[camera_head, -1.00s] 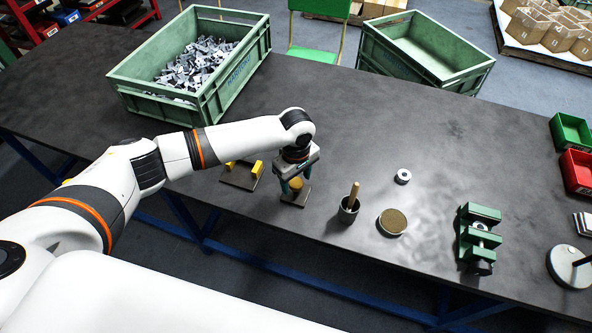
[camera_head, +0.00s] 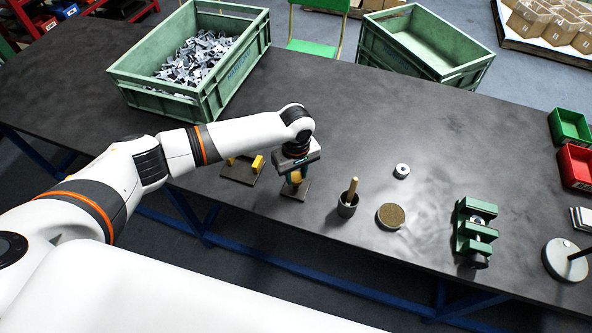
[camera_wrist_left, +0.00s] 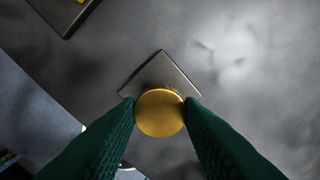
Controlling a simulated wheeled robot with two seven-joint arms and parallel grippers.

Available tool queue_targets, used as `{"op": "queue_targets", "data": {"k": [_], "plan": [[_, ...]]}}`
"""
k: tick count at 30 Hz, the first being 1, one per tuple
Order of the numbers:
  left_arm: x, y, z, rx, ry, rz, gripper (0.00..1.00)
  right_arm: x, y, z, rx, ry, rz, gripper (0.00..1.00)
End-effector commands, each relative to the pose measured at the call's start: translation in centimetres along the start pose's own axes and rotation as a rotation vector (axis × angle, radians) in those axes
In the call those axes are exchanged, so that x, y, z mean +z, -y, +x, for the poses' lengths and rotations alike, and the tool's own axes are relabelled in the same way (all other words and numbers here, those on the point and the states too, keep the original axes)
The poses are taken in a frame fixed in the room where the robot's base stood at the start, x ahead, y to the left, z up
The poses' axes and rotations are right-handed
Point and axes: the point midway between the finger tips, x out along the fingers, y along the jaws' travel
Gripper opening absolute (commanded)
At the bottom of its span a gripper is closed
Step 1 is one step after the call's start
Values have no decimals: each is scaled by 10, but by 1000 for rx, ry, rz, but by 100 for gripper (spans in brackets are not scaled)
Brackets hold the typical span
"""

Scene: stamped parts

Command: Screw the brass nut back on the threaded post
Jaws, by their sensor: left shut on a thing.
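The round brass nut (camera_wrist_left: 160,113) sits between the two green fingers of my left gripper (camera_wrist_left: 159,108) in the left wrist view, with a finger against each side. In the head view the left gripper (camera_head: 296,178) points down over a small square base plate (camera_head: 302,193), and a bit of the brass nut (camera_head: 296,177) shows between its fingers. The base plate also shows as a tilted grey square under the nut in the wrist view (camera_wrist_left: 170,71). The threaded post is hidden below the nut, so I cannot tell how far the nut is on it. My right gripper is out of view.
A plate with yellow blocks (camera_head: 242,172) stands just left of the gripper. To the right are a cup with a wooden stick (camera_head: 347,207), a round brown-topped disc (camera_head: 391,216), a white ring (camera_head: 401,171) and a green vise (camera_head: 475,230). Green crates (camera_head: 190,90) stand behind.

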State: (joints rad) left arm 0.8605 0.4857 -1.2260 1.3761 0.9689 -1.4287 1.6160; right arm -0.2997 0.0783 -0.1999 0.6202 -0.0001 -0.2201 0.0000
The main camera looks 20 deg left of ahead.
Motion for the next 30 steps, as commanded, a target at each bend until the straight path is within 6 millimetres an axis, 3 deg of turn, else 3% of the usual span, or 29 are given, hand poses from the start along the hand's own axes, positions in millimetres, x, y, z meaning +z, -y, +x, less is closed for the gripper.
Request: {"op": "queue_targets", "data": {"k": [11, 18, 26, 30], "plan": [[0, -1, 0, 3, -1, 176, 11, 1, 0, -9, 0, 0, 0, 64], [0, -1, -1, 2, -1, 404, 11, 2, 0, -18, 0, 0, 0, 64], [0, 0, 0, 1, -2, 551, 11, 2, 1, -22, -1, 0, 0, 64], [-1, -1, 0, 2, -2, 721, 11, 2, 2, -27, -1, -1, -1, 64]]}}
